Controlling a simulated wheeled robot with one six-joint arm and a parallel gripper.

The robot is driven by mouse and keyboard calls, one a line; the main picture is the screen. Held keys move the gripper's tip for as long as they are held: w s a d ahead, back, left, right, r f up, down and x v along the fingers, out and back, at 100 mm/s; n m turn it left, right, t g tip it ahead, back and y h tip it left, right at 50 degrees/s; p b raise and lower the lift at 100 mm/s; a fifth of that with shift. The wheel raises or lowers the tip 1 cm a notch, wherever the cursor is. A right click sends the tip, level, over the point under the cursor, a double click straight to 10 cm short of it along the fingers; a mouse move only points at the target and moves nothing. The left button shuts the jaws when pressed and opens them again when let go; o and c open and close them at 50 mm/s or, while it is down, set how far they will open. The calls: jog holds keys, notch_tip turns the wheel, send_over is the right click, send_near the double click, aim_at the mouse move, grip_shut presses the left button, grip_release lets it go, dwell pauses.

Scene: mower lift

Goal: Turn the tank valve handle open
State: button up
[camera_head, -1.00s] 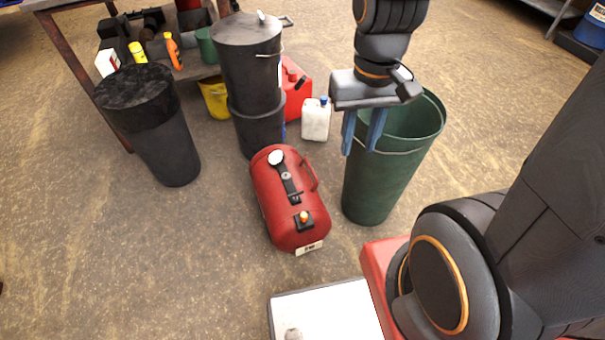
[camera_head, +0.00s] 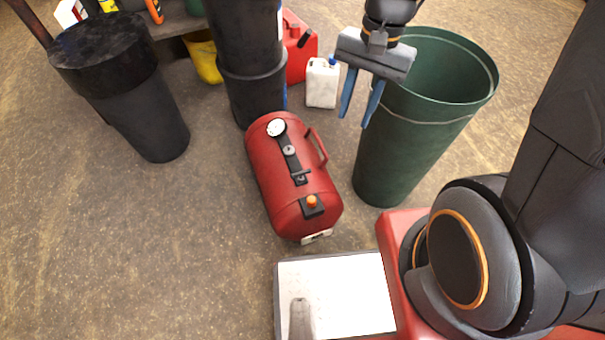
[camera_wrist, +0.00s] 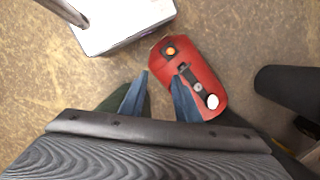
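A red tank (camera_head: 283,172) lies on its side on the floor in the middle of the head view. A black strip along its top carries a round white gauge (camera_head: 277,128) and small fittings. An orange knob (camera_head: 312,201) sits on a black block at its near end. I cannot tell for sure which fitting is the valve handle. My gripper (camera_head: 354,108) points down, open and empty, above and to the right of the tank. In the wrist view the tank (camera_wrist: 204,62) lies beyond the blue fingertips (camera_wrist: 161,74), with the orange knob (camera_wrist: 171,51) farthest away.
A tall green bin (camera_head: 420,130) stands right of the tank, close to my gripper. Black bins (camera_head: 125,95) stand left and behind. A white jug (camera_head: 322,83) and red can (camera_head: 297,50) stand behind the tank. Floor left of the tank is clear.

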aim_at(302, 172)
jog(key=shift+w+a+f+m+g+y+b, duration=0.3)
jog(key=shift+w+a+f+m+b, duration=1.25)
jog(key=shift+f+b, duration=3.25)
jog(key=shift+w+a+f+m+g+y+b, duration=0.35)
jog(key=shift+w+a+f+m+b, duration=1)
jog(key=shift+f+b, duration=3.4)
jog(key=shift+w+a+f+m+g+y+b, duration=0.3)
jog(key=shift+w+a+f+m+b, duration=1.15)
jog(key=shift+f, duration=5.9)
jog(key=shift+s+a+b, duration=0.45)
jog(key=shift+a+b, duration=0.15)
jog(key=shift+b, duration=0.1)
grip_shut()
